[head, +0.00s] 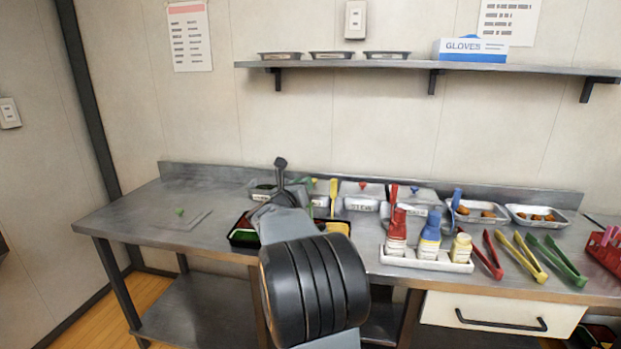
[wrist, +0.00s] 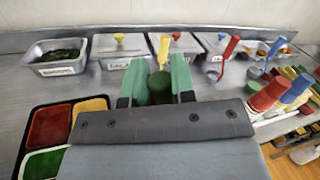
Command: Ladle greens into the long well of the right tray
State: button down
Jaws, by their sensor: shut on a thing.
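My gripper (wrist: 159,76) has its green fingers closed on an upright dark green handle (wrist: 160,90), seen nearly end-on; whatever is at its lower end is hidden. An open steel container of dark greens (wrist: 58,53) stands at the back left in the wrist view, left of my gripper; it shows in the head view as well (head: 262,189). A black tray (wrist: 79,101) with red, yellow and green wells lies at the left of the wrist view. In the head view my arm covers much of the tray area (head: 232,235), so I cannot tell which tray is the right one.
Lidded containers (wrist: 122,50) line the back, with a yellow handle (wrist: 164,50) behind my gripper. A bottle caddy (head: 425,262) and several tongs (head: 528,258) are at the right. The table's left part is mostly clear.

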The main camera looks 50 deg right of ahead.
jog(key=w+a+f+n+t+b, duration=0.2)
jog(key=w+a+f+n+t, duration=0.2)
jog(key=w+f+n, duration=0.6)
jog(key=shift+a+f+n, duration=0.25)
jog(key=shift+a+n, duration=0.9)
jog(key=shift+n, duration=0.65)
jog(key=shift+h, duration=0.3)
dwell(0.3)
